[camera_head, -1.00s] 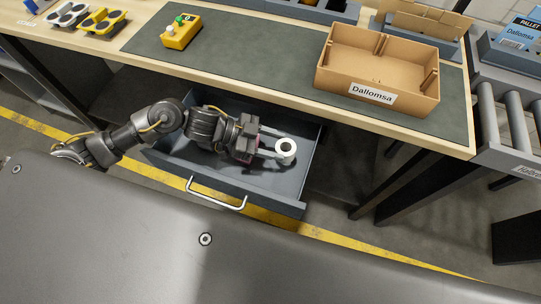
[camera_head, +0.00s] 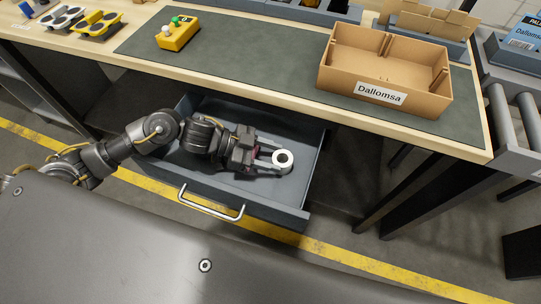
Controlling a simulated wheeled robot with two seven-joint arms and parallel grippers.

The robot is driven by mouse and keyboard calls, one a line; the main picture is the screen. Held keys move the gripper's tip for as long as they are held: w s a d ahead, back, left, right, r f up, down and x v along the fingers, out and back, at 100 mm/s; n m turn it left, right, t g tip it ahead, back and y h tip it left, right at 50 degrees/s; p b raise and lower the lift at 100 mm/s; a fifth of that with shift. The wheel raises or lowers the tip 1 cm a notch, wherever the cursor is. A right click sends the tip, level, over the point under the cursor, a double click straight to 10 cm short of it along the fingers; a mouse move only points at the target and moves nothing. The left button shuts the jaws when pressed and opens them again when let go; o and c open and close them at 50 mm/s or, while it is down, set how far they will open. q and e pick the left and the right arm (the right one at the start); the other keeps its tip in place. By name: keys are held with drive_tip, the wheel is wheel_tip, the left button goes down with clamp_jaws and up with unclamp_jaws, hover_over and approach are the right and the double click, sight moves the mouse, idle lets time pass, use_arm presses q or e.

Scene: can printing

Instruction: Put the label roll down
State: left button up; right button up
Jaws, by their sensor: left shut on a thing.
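A white label roll (camera_head: 283,160) with a dark round core shows at the right part of the open grey drawer (camera_head: 262,207), seen from above. My left gripper (camera_head: 276,160) reaches in from the left and is shut on the roll. The roll is inside the drawer's outline; I cannot tell whether it touches the drawer floor. The drawer is pulled out under the workbench, and its silver handle (camera_head: 212,205) faces me. My right gripper does not show.
The workbench (camera_head: 300,95) with a green mat overhangs the drawer's back. An open cardboard box (camera_head: 383,75) marked Dallomsa and a yellow button box (camera_head: 177,36) stand on it. Roller conveyors (camera_head: 510,120) are at the right. The drawer floor around the gripper looks clear.

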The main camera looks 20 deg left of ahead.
use_arm(q)
drive_tip(key=shift+f, duration=0.15)
drive_tip(key=o, duration=1)
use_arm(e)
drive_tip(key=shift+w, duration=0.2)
use_arm(q)
drive_tip(key=shift+r, duration=0.2)
drive_tip(key=shift+a, duration=0.3)
drive_tip(key=v, duration=1.1)
drive_tip(key=shift+s+a+r, duration=0.1)
drive_tip(key=shift+a+r, duration=0.05)
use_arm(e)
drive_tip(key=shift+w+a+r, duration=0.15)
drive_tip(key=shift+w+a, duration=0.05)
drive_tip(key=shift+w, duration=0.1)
